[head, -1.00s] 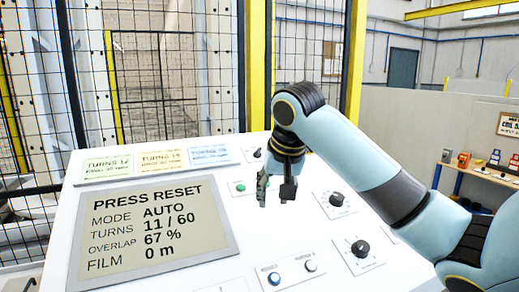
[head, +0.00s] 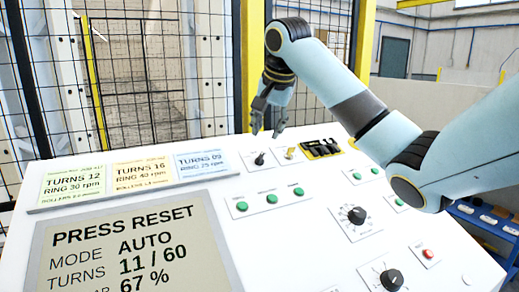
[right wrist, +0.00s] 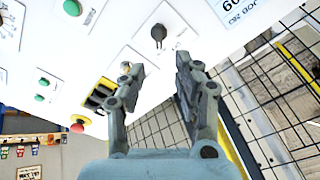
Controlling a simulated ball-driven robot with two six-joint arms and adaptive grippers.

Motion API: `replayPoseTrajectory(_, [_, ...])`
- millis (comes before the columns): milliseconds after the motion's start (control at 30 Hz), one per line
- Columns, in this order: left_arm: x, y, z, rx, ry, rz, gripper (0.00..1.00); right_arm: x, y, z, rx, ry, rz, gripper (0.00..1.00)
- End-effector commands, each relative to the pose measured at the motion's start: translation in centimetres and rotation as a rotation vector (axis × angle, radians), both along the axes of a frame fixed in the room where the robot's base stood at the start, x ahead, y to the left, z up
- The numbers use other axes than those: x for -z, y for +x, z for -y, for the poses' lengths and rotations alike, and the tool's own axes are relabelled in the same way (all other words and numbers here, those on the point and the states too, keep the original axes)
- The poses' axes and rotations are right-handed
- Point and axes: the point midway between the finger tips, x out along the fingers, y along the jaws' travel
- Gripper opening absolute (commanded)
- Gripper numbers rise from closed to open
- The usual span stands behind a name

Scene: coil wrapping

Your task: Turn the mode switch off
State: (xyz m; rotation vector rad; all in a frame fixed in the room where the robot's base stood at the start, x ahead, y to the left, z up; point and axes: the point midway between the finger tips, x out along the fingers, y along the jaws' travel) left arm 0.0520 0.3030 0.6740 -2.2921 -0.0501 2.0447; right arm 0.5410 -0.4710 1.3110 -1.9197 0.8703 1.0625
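The white sloped control panel (head: 290,245) fills the lower head view. A small black switch knob (head: 259,159) stands near its back edge; its label is too small to read, so I cannot confirm that it is the mode switch. It also shows in the right wrist view (right wrist: 158,33), beyond the fingertips. My right gripper (head: 267,131) is open and empty, above and just behind this knob, apart from it. Its two fingers are spread in the right wrist view (right wrist: 160,62). The display (head: 135,245) reads MODE AUTO. My left gripper is not in view.
Beside the knob are a brass-coloured key switch (head: 290,153) and a black switch block (head: 320,149). Green buttons (head: 271,198), a large dial (head: 356,215) and a lower knob (head: 391,280) lie nearer. A red button (right wrist: 77,125) shows beside the block. Mesh fencing (head: 140,80) stands behind.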

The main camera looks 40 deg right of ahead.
Motion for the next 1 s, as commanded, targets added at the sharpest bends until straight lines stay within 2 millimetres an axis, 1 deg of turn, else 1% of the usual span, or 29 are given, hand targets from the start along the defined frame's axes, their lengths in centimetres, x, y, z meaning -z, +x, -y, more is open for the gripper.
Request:
replayPoseTrajectory(33, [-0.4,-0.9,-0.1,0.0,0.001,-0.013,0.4,0.8,0.3,0.2,0.001,0.001,-0.006,0.32])
replayPoseTrajectory(100, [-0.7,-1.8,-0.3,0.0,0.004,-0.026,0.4,2.0,0.9,0.4,0.002,0.004,-0.005,0.32])
replayPoseTrajectory(200, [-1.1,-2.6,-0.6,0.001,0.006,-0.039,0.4,3.9,1.8,0.8,0.001,0.001,-0.005,0.32])
replayPoseTrajectory(333, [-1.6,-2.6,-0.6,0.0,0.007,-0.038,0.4,5.9,2.7,1.3,0.001,0.001,-0.004,0.32])
replayPoseTrajectory(433, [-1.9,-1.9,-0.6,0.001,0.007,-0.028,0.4,7.0,3.3,1.5,0.0,0.0,-0.002,0.32])
replayPoseTrajectory(500, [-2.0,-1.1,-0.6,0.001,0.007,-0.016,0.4,7.5,3.6,1.7,0.0,-0.001,-0.002,0.32])
replayPoseTrajectory(633, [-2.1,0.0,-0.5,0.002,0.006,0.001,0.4,7.9,3.7,1.8,-0.001,-0.003,0.001,0.32])
replayPoseTrajectory(833, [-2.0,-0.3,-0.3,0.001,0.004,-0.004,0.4,8.0,3.7,1.8,-0.001,-0.003,0.001,0.32])
replayPoseTrajectory(867, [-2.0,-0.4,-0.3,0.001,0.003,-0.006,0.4,8.0,3.7,1.8,-0.001,-0.003,0.001,0.3])
replayPoseTrajectory(1000, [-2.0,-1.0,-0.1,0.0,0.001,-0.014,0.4,8.0,3.7,1.8,-0.001,-0.002,0.0,0.11])
